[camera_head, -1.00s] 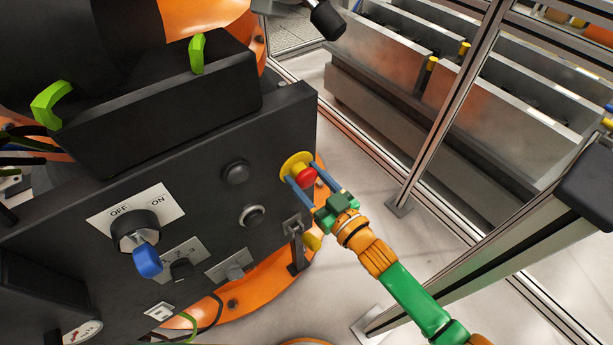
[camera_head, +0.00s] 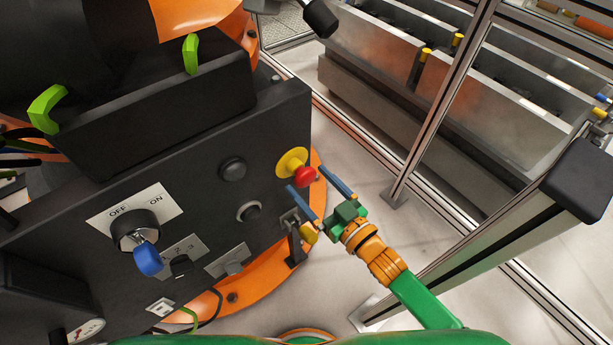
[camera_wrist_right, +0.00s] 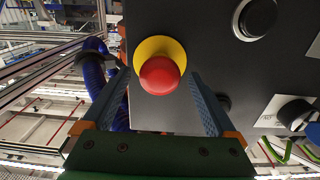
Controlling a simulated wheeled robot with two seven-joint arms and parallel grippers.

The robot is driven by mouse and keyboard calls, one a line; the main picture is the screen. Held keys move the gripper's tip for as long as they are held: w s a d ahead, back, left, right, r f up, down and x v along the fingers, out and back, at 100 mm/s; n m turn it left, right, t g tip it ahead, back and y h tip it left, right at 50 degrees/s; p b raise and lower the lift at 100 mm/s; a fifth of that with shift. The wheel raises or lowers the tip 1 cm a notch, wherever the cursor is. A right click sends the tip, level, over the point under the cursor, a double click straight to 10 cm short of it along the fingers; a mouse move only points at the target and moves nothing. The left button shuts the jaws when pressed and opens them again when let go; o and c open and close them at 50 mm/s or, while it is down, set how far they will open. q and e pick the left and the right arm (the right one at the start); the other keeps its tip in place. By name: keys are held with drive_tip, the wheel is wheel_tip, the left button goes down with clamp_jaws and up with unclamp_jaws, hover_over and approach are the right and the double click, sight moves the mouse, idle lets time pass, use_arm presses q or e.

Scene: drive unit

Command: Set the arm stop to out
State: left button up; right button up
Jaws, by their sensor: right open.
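The arm stop is a red mushroom button (camera_head: 305,177) on a yellow collar (camera_head: 289,161), near the right edge of the dark panel. A short gap shows between the red head and the collar. My right gripper (camera_head: 308,180) is open in front of it, with its blue fingers apart on either side of the red head. In the right wrist view the red head (camera_wrist_right: 160,76) and yellow collar (camera_wrist_right: 158,48) lie between the spread fingers, with a visible gap on both sides. The gripper holds nothing. My left gripper is not in view.
The dark panel also carries two round black buttons (camera_head: 233,168), an OFF/ON switch with a blue handle (camera_head: 147,259) and a small selector (camera_head: 181,265). A metal frame post (camera_head: 437,120) stands to the right. Clear floor lies between panel and post.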

drive_tip(key=v, duration=0.5)
drive_tip(key=shift+s+d, duration=0.1)
